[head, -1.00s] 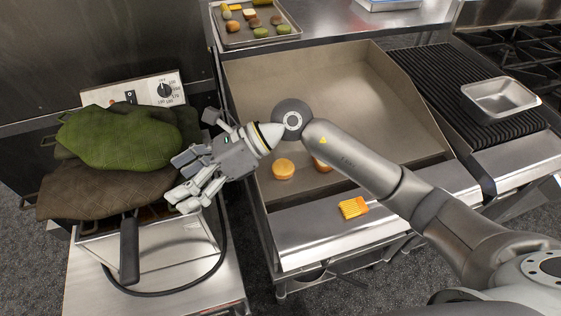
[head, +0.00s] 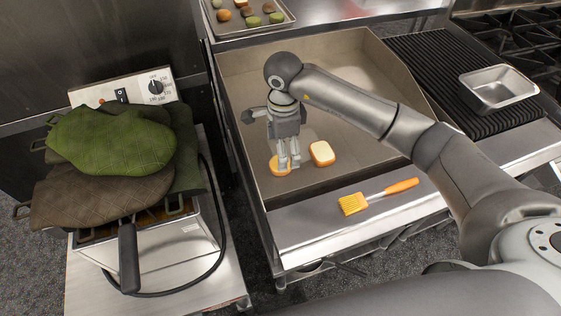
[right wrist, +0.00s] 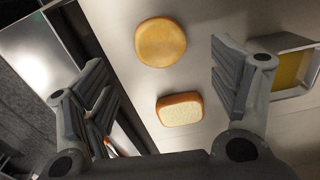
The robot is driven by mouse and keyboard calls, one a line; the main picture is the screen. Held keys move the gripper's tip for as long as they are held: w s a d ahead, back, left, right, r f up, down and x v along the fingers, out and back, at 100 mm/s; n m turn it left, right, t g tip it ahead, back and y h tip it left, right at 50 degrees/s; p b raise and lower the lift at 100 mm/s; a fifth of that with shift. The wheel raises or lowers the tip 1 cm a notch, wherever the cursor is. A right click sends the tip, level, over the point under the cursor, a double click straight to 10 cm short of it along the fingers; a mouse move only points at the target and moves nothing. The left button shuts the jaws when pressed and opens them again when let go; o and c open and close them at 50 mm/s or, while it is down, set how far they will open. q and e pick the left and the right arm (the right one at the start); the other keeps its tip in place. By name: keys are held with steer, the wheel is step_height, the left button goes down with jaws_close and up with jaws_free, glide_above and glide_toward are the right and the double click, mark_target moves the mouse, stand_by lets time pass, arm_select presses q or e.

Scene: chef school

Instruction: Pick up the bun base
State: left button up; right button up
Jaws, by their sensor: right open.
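The round tan bun base (head: 279,170) lies on the griddle near its front left, partly hidden behind my right gripper's fingers in the head view. My right gripper (head: 285,160) points down over it, with its fingers open. In the right wrist view the whole bun base (right wrist: 160,42) shows between the spread fingers (right wrist: 158,58), toward the top, with nothing gripped. My left gripper is not in view.
A bread slice (head: 322,153) lies right of the bun base. An orange brush (head: 378,197) rests on the griddle's front ledge. Green mitts (head: 112,140) cover the fryer at left. A metal pan (head: 497,88) sits on the ribbed grill. The griddle's middle is clear.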

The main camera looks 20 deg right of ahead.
mark_target(273, 162)
steer(key=f, duration=0.1)
steer(key=f+p, duration=0.1)
steer(key=f, duration=0.1)
steer(key=f+p, duration=0.1)
steer(key=f, duration=0.1)
steer(key=shift+a+f, duration=0.2)
steer(key=shift+a, duration=0.1)
steer(key=shift+f, duration=0.25)
steer(key=c, duration=0.9)
